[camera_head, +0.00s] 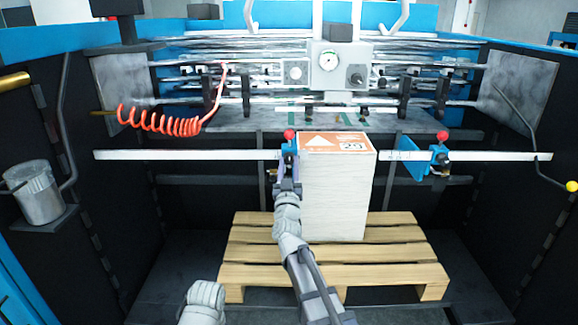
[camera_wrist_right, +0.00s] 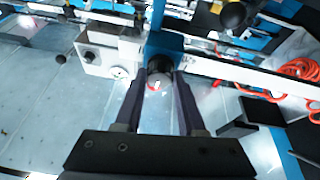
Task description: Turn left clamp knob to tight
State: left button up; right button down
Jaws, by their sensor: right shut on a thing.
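The left clamp (camera_head: 290,147) is a blue block with a red ball on top. It sits on the pale horizontal rail, touching or very near the left side of the paper stack (camera_head: 336,195). My right gripper (camera_head: 287,178) reaches it from the front and below and covers the clamp knob in the head view. In the right wrist view, my right gripper's fingers are shut on the rounded dark left clamp knob (camera_wrist_right: 159,72), in front of the blue clamp body (camera_wrist_right: 163,44). The knob's setting cannot be read.
The right clamp (camera_head: 438,157), with a red ball and a blue plate, sits farther right on the rail (camera_head: 215,155). The stack stands on a wooden pallet (camera_head: 262,252). A coiled red hose (camera_head: 160,122) hangs upper left. A metal cup (camera_head: 35,192) stands at the left wall.

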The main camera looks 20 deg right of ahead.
jog(key=m+h, duration=0.1)
jog(key=m, duration=0.2)
jog(key=m+g+h+p, duration=0.1)
jog(key=m, duration=0.2)
jog(key=shift+w+a+r+h, duration=0.1)
jog(key=shift+a+r+h, duration=0.1)
jog(key=shift+h, duration=0.1)
jog(key=m+g+h, duration=0.1)
jog(key=m, duration=0.1)
jog(key=m+g+p, duration=0.1)
jog(key=m, duration=0.2)
jog(key=shift+r+h+p, duration=0.15)
jog(key=shift+h+p, duration=0.15)
jog(key=shift+h, duration=0.1)
jog(key=m+g+p, duration=0.1)
jog(key=m, duration=0.2)
jog(key=m+g+p, duration=0.1)
jog(key=m+p, duration=0.1)
jog(key=m, duration=0.1)
jog(key=shift+a+r+g+h, duration=0.1)
jog(key=shift+r+g+h, duration=0.1)
jog(key=shift+g+h, duration=0.2)
jog(key=shift+m+g+y+p, duration=0.3)
jog(key=shift+m+g+p, duration=0.3)
jog(key=shift+m+p, duration=1.35)
jog(key=shift+f+m, duration=0.1)
jog(key=shift+m, duration=0.25)
jog(key=c, duration=0.5)
grip_release()
